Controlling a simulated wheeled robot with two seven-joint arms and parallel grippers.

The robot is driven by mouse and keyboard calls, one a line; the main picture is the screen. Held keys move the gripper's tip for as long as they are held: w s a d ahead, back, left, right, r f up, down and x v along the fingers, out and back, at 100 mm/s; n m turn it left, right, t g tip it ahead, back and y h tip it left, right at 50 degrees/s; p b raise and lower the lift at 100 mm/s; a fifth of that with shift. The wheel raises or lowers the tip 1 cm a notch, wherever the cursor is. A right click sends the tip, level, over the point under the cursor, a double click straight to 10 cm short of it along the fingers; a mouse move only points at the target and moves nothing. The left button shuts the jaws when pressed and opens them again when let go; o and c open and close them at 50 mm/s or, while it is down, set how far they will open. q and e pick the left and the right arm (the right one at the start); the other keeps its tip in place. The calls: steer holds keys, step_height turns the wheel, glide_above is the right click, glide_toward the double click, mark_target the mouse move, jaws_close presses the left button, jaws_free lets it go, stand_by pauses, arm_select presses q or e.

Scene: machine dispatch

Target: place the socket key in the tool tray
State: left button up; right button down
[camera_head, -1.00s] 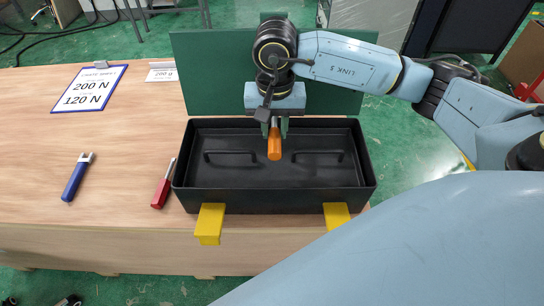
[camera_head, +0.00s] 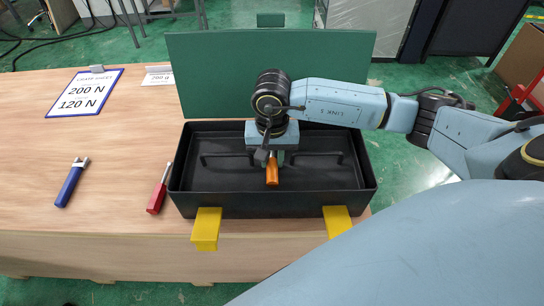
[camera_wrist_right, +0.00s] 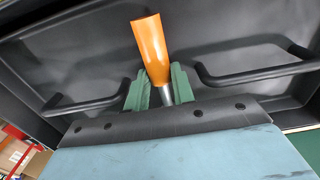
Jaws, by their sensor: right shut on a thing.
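The socket key (camera_head: 272,175) has an orange handle and a metal shank; it also shows in the right wrist view (camera_wrist_right: 151,48). My right gripper (camera_head: 272,160) is shut on its shank, with the green fingers (camera_wrist_right: 160,85) on both sides of it. The gripper is low over the middle of the black tool tray (camera_head: 210,205), within its walls. I cannot tell whether the key touches the tray floor. The far end of the key is hidden by the gripper. My left gripper is not in view.
A red-handled tool (camera_head: 158,194) lies just left of the tray, and a blue-handled tool (camera_head: 70,184) farther left. A clipboard sheet (camera_head: 85,92) and a small card (camera_head: 158,76) lie at the back. Yellow blocks (camera_head: 206,228) stand at the tray's front. A green panel (camera_head: 220,75) rises behind.

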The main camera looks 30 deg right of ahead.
mark_target(272, 159)
steer(key=shift+f, duration=0.1)
steer(key=c, duration=1.2)
jaws_free()
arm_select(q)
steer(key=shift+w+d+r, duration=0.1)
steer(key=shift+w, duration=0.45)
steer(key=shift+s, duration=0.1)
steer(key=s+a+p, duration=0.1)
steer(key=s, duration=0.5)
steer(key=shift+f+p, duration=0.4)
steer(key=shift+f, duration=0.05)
arm_select(e)
step_height(272, 159, up, 12)
steer(key=shift+r, duration=0.15)
